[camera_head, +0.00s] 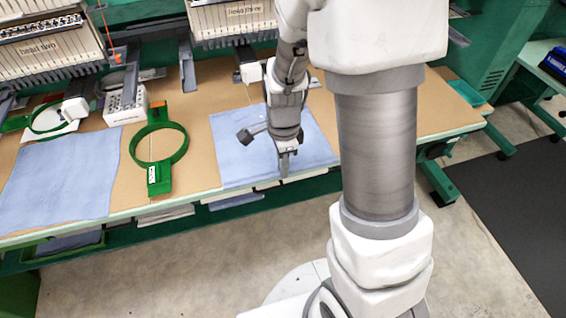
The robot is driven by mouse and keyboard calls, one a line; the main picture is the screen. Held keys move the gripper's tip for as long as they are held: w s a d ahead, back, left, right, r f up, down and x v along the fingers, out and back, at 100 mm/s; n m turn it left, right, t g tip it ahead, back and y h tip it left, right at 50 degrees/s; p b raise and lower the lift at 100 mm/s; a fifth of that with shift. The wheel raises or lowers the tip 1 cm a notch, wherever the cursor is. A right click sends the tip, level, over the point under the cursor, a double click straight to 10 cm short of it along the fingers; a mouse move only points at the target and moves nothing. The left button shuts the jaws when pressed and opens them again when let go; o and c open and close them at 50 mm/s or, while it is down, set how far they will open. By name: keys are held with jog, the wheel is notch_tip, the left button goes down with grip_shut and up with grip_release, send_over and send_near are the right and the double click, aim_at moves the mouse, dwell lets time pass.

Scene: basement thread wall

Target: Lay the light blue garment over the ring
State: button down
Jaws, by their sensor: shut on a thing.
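A light blue garment (228,158) lies mostly flat on the brown worktable, right of centre. My gripper (284,168) points down onto this garment near its front edge; its fingers are shut on the cloth, though the pinched part is hard to make out. A green ring (184,150) with an open middle lies flat to the left of the garment, with a gap of bare table between them. A second light blue cloth (60,182) lies farther left. Another green ring (35,128) lies behind that cloth, with white material in it.
The worktable (202,183) has a green front edge, with a shelf of folded cloths below. Embroidery heads (50,45) stand along the back. A white box (125,106) stands behind the open ring. My column blocks part of the table's right side.

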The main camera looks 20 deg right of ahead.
jog(key=shift+f, duration=0.25)
dwell(0.5)
jog(key=c, duration=0.8)
grip_release()
notch_tip(320, 180, up, 17)
jog(key=p, duration=0.4)
jog(key=s+r+n+t, duration=0.1)
jog(key=s+r+n, duration=0.3)
jog(key=n, duration=0.2)
jog(key=s+r+n+t+p, duration=0.1)
jog(key=s+r+n+t, duration=0.1)
jog(key=s+r+n, duration=0.2)
jog(key=s+r+n+t, duration=0.2)
jog(key=s+r+n, duration=0.2)
jog(key=n, duration=0.4)
jog(key=shift+s+p, duration=0.35)
jog(key=shift+s, duration=0.25)
